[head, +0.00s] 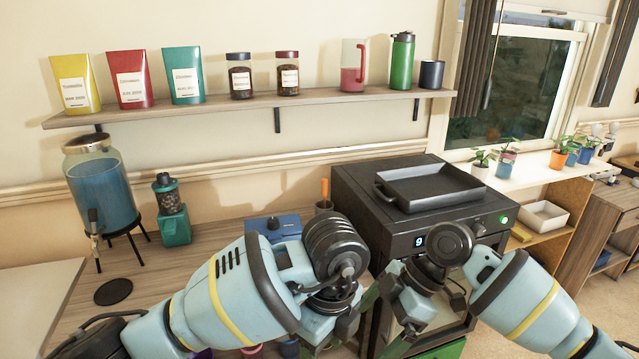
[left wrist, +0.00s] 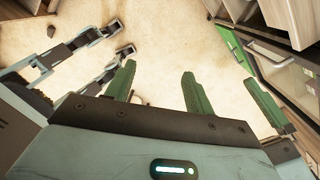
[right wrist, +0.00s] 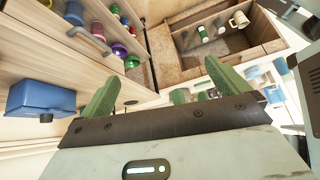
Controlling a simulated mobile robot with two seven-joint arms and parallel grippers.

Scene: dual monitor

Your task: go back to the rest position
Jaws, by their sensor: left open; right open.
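In the head view my two arms come in from the lower left and lower right and meet in front of the black oven. Their wrists hide most of both grippers. In the left wrist view my left gripper (left wrist: 158,70) has its green fingers apart with nothing between them, over the pale floor. In the right wrist view my right gripper (right wrist: 160,70) has its green fingers spread wide. Small green shapes show in the gap, and I cannot tell what they are. Neither gripper is seen holding anything.
The black oven (head: 350,205) carries a black tray (head: 430,184). A wall shelf (head: 210,107) holds bags, jars and cups. A blue dispenser (head: 102,190) and a blue appliance (head: 275,227) stand on the counter. An open drawer (right wrist: 180,70) shows in the right wrist view.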

